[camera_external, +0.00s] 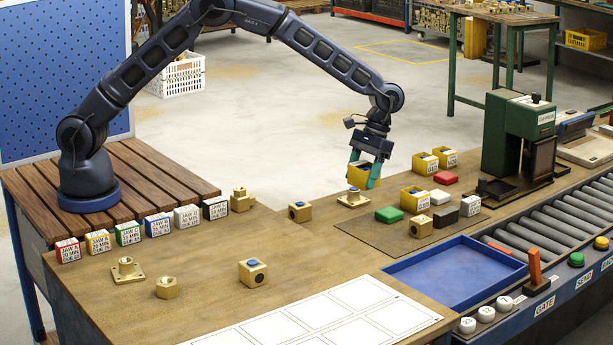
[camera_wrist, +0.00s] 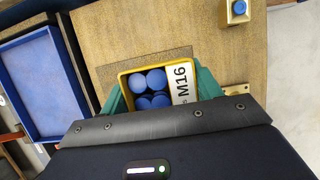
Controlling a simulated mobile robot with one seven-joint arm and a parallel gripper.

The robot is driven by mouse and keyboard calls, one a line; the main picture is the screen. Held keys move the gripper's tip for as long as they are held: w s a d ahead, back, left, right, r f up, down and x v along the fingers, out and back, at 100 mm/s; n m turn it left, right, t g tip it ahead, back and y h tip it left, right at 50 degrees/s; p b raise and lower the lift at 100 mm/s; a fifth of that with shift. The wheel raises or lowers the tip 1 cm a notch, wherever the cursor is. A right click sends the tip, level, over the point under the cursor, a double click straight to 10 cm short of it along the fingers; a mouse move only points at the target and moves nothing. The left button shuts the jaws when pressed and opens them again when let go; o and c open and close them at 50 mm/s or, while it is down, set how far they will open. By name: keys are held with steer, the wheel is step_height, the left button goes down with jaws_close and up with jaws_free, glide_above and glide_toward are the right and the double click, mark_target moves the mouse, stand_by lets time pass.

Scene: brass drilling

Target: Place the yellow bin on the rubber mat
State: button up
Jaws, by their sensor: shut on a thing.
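My gripper (camera_external: 364,171) has teal fingers and is shut on a yellow bin (camera_external: 359,178), held in the air above the bench. In the wrist view, the bin (camera_wrist: 126,74) sits between the fingers, shows an M16 label and holds several blue round pieces. The dark rubber mat (camera_external: 385,234) lies on the bench to the right of and below the held bin.
A brass flange (camera_external: 352,199) stands below my gripper. A blue tray (camera_external: 455,272) lies in front of the mat. The green machine (camera_external: 510,130) stands right.

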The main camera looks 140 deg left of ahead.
mark_target(356, 231)
step_height(356, 231, down, 12)
steer(key=shift+f, duration=0.2)
stand_by(0.4)
steer(key=o, duration=1)
steer(key=shift+f, duration=0.1)
steer(key=v, duration=1.2)
